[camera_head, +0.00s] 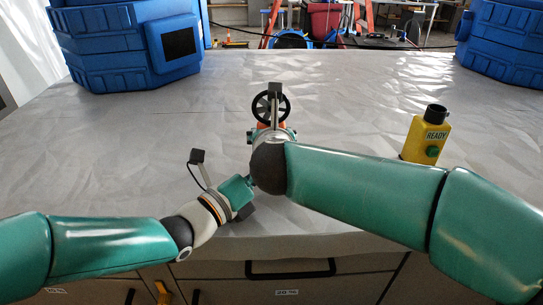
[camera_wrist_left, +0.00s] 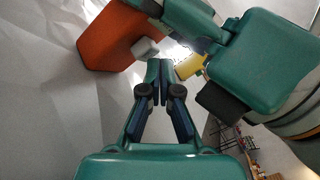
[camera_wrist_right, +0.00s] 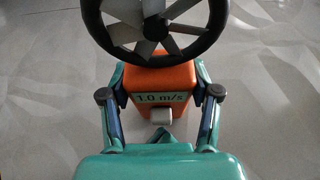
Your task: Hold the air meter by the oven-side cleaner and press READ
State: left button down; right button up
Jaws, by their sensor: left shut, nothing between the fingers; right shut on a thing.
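The air meter has an orange body (camera_wrist_right: 155,78), a black-rimmed fan wheel (camera_wrist_right: 155,25) and a display reading "1.0 m/s". A small pale button (camera_wrist_right: 161,117) sits below the display; no READ label is legible. My right gripper (camera_wrist_right: 159,75) is shut on the orange body, one finger on each side. In the head view the fan wheel (camera_head: 271,106) stands up beyond my right wrist. My left gripper (camera_wrist_left: 160,65) is shut and empty, its fingertips close to the pale button (camera_wrist_left: 145,48); I cannot tell whether they touch. In the head view its fingers are hidden.
A yellow device (camera_head: 427,138) marked "READY", with a green button and black top, stands on the grey-covered table (camera_head: 130,150) at right. Large blue units stand at the back left (camera_head: 120,45) and back right (camera_head: 503,40). Which is the oven-side cleaner is unclear.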

pick_arm(q)
jog(key=shift+w, duration=0.45)
dwell(0.3)
jog(key=shift+s, duration=0.95)
jog(key=shift+s, duration=2.5)
pick_arm(e)
jog(key=o, duration=1.4)
